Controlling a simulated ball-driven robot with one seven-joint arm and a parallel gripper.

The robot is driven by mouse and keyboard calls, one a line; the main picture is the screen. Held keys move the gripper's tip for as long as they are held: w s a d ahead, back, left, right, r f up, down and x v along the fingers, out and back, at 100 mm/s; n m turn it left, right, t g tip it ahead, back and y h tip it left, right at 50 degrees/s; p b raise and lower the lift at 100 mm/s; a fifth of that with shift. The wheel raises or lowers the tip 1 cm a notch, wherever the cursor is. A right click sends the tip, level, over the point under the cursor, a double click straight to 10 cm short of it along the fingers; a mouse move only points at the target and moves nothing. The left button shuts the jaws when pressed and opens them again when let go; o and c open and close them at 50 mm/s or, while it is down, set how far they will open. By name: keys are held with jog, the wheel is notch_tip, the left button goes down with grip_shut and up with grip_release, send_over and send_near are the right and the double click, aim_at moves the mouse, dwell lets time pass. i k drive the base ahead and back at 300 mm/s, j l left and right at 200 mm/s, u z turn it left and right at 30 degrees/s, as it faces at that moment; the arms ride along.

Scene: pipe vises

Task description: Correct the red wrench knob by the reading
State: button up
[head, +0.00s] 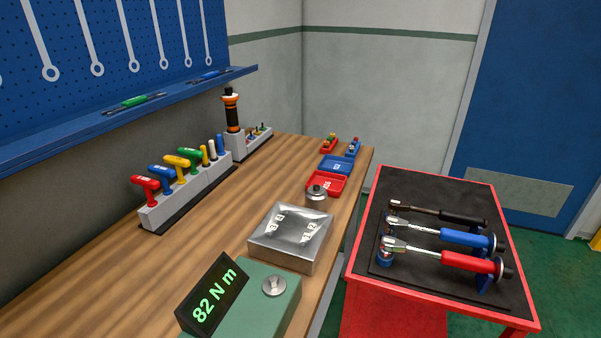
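The red wrench (465,262) lies on the red cart (352,254) at the right, nearest of three wrenches. Its silver shaft and head point left, and its dark knob (507,274) is at the right end of the handle. Any scale on the knob is too small to read. The green tester (262,312) stands at the front of the wooden bench. Its dark display (212,303) reads "82 N m" in green. A round metal fitting (274,286) on the tester's top is empty. My gripper is not in view.
A blue wrench (455,235) and a black wrench (450,215) lie behind the red one on the black mat (430,185). A shiny metal box (290,237) stands behind the tester. Coloured T-handle tools (178,165) stand in a grey rack. A narrow gap separates bench and cart.

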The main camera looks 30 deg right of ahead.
aim_at(508, 272)
jog(key=k+l, duration=0.1)
jog(key=l, duration=0.3)
jog(key=k+l, duration=0.1)
jog(key=l, duration=0.3)
jog(key=k+l+z, duration=0.1)
jog(key=l, duration=0.3)
jog(key=k+l, duration=0.1)
jog(key=l, duration=0.3)
jog(key=k+l, duration=0.1)
jog(key=l, duration=0.3)
jog(key=k+z, duration=0.05)
